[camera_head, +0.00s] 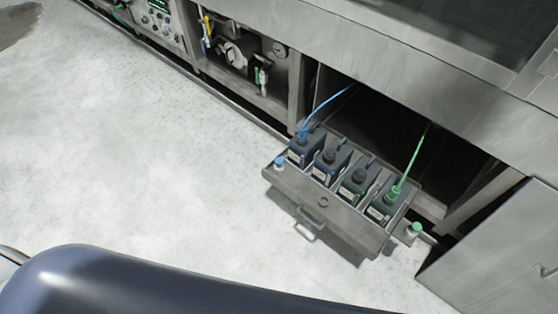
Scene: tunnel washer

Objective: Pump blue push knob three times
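The blue push knob (280,161) is a small blue cap at the left front corner of a pulled-out metal drawer (322,208). It stands beside a dark bottle with a blue cap (304,136), from which a blue tube runs up into the machine. A green knob (415,228) sits at the drawer's right corner. Neither gripper is in view. Nothing touches the blue knob.
Several dark bottles stand in the drawer, one with a green tube (413,158). A handle (309,226) juts from the drawer front. The steel washer (390,40) stands behind, and a metal panel (500,250) stands at right. The pale floor (140,150) is clear at left.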

